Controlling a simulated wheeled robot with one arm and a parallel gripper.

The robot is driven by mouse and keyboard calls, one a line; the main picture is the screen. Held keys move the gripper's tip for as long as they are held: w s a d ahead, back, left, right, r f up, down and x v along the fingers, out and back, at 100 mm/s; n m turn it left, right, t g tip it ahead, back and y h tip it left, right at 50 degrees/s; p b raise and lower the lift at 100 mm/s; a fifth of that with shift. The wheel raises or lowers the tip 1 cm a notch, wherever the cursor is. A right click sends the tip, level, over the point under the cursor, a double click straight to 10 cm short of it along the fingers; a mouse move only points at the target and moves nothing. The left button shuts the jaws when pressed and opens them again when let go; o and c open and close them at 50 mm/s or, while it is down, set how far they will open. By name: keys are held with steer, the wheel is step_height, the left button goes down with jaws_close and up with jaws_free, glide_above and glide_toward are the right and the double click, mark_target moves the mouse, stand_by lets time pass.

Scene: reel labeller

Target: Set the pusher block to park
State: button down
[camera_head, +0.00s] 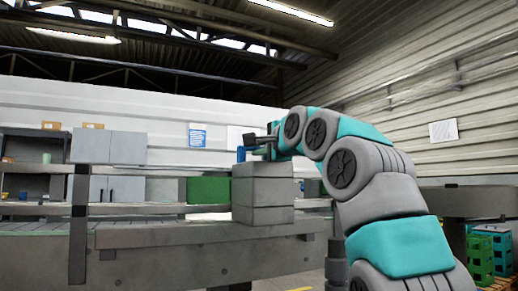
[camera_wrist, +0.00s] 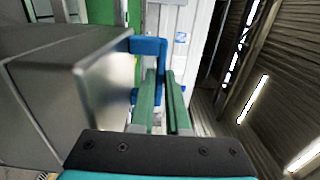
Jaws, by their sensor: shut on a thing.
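My gripper (camera_head: 257,146) is at the top left of a stacked grey machine housing (camera_head: 262,193). In the wrist view its two green fingers (camera_wrist: 163,103) are close together, with a narrow gap between them. A blue part (camera_wrist: 149,49), perhaps the pusher block, is at the fingertips. A bit of blue also shows in the head view (camera_head: 241,154), just below the gripper's tip. My gripper is shut on this blue part, though the contact itself is hard to see. No park mark can be made out.
The grey housing also fills the left of the wrist view (camera_wrist: 68,85), close beside the fingers. A conveyor with rails (camera_head: 160,235) runs left. A green box (camera_head: 208,190) sits behind. Green crates (camera_head: 481,255) stand at lower right.

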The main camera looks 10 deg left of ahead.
stand_by(0.9)
steer(key=s+a, duration=0.8)
steer(key=a, duration=0.2)
steer(key=shift+a, duration=0.3)
steer(key=c, duration=0.9)
jaws_free()
steer(key=shift+d, duration=0.1)
steer(key=b+v, duration=0.2)
steer(key=v, duration=0.5)
steer(key=shift+s+d, duration=0.2)
steer(key=shift+s, duration=0.1)
